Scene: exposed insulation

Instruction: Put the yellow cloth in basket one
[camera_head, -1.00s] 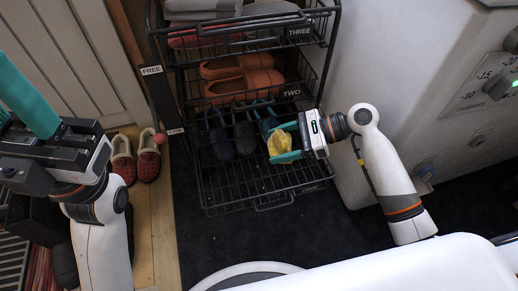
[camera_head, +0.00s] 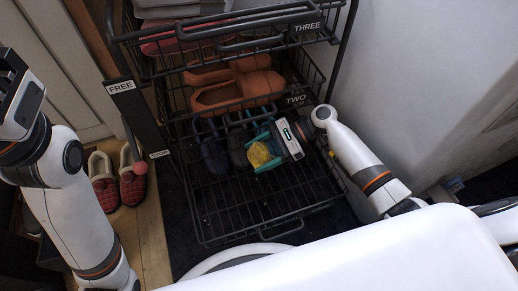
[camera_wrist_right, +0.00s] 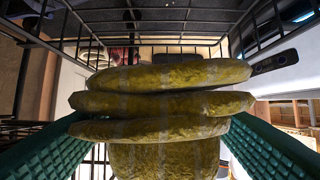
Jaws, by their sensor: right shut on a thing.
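The yellow cloth (camera_head: 258,155) is bunched between the teal fingers of my right gripper (camera_head: 262,152), which is shut on it. In the right wrist view the cloth (camera_wrist_right: 160,102) is a stack of folds with both fingers at its sides. The gripper reaches in from the right over the lowest wire basket (camera_head: 245,215), which is pulled out; its own label is not readable. From above, I cannot tell whether the cloth touches the basket floor. My left gripper (camera_head: 17,92) is partly in view at the left edge; its fingers are hidden.
Dark shoes (camera_head: 214,157) lie at the back of the lowest basket; its front is empty. Basket two (camera_head: 228,110) above holds orange shoes (camera_head: 236,92). Basket three (camera_head: 215,35) is at the top. Red checked slippers (camera_head: 132,183) stand on the floor. A white wall (camera_head: 425,85) borders the right.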

